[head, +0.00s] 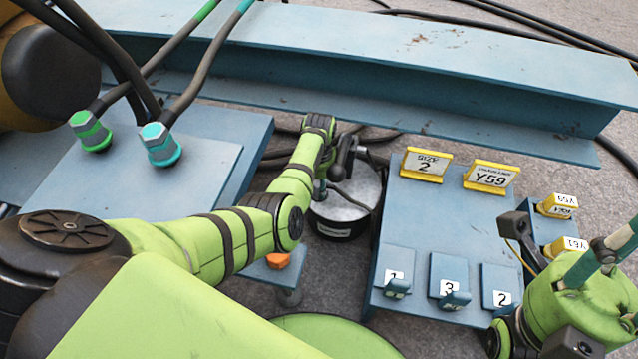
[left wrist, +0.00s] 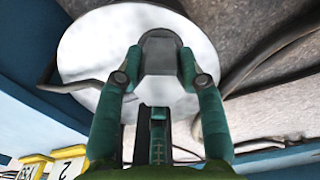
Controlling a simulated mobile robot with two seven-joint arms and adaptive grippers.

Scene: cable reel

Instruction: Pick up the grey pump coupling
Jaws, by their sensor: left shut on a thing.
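The grey pump coupling (left wrist: 160,55) is a dark grey block with a bevelled top, held between the two teal fingers of my left gripper (left wrist: 162,72) in the left wrist view. Behind it is the pale round top of a drum-shaped body (left wrist: 95,42). In the head view my left gripper (head: 320,188) reaches down over this drum (head: 345,208), which has a dark side. The coupling is not clear there; arm and gripper cover it. I cannot tell whether it touches the drum top. My right gripper (head: 612,245) is at the right edge, partly cut off; its jaws are unclear.
A blue stand (head: 415,215) with yellow-framed signs and numbered plates is right of the drum. A blue plate (head: 195,175) at left carries green and teal hose fittings. A blue beam (head: 400,60) runs behind. Dark cables lie around the drum.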

